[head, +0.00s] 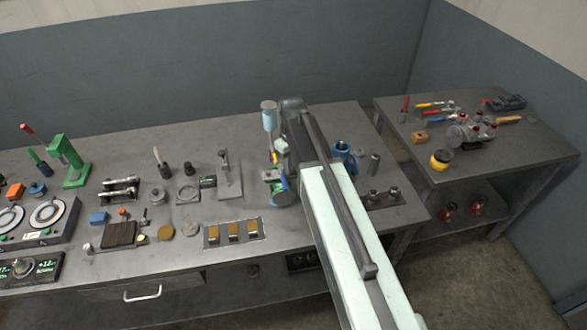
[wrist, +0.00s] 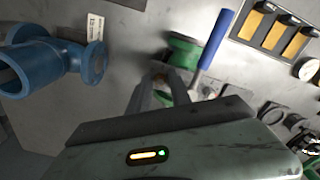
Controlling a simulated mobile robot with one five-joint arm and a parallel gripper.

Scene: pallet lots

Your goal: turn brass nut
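I cannot pick out the brass nut for certain. In the wrist view, a small brownish piece (wrist: 160,78) shows between the tips of my gripper (wrist: 161,88), beside a green round part with a blue handle (wrist: 214,40). My fingers stand apart with a gap between them, and I cannot tell whether they touch the piece. In the head view, my arm reaches across the bench and hides part of this spot. A small green and blue fixture (head: 277,184) shows just left of my arm.
A blue pipe fitting (wrist: 45,62) lies left of my fingers in the wrist view. A plate with brass-coloured blocks (head: 233,243) lies on the bench (head: 330,245). A grey press stand (head: 228,178) is left of the fixture. A second table (head: 510,150) stands at right.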

